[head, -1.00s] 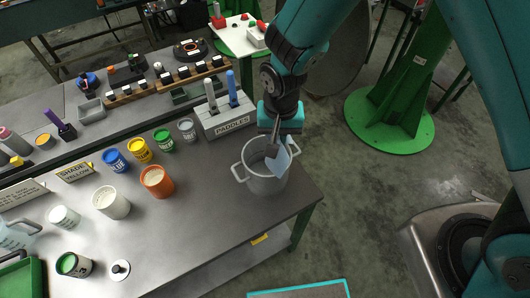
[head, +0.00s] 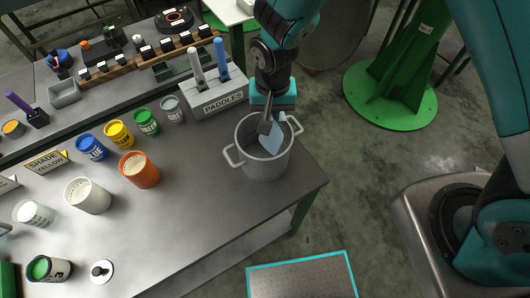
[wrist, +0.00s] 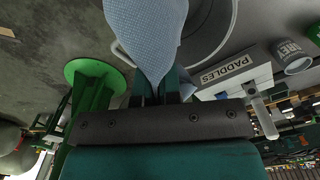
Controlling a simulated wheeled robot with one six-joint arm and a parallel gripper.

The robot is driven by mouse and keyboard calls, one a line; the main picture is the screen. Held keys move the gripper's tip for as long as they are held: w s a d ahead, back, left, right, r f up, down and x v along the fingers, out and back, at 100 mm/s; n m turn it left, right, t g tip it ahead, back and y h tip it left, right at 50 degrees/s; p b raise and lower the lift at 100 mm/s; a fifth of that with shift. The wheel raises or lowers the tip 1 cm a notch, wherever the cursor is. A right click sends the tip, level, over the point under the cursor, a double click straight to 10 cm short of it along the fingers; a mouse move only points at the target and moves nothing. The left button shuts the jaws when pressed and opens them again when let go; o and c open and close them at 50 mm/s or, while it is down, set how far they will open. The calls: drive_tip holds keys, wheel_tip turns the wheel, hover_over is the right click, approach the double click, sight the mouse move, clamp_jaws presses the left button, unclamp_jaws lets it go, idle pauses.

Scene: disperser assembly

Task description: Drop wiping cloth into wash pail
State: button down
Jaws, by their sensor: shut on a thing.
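The wash pail (head: 258,162) is a grey two-handled pot near the right end of the bench. My gripper (head: 268,126) points down over the pail's mouth, shut on the wiping cloth (head: 273,142), a light blue cloth hanging over the opening. In the wrist view the cloth (wrist: 146,32) hangs from the fingertips (wrist: 160,88), with part of the pail's rim (wrist: 222,32) behind it. The cloth's lower end seems within the pail's outline; I cannot tell how deep it reaches.
A paddle rack (head: 220,98) stands just behind the pail. Several paint cans, such as a grey one (head: 173,110) and an orange one (head: 140,170), stand to the left. The bench's front right area (head: 215,210) is clear.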

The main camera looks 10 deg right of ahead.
wheel_tip(320, 180, down, 8)
drive_tip(key=b, duration=0.5)
drive_tip(key=shift+r, duration=0.25)
unclamp_jaws()
idle(0.6)
wheel_tip(320, 180, up, 6)
drive_tip(key=p, duration=0.3)
drive_tip(key=shift+f+p, duration=0.25)
drive_tip(key=shift+p, duration=0.15)
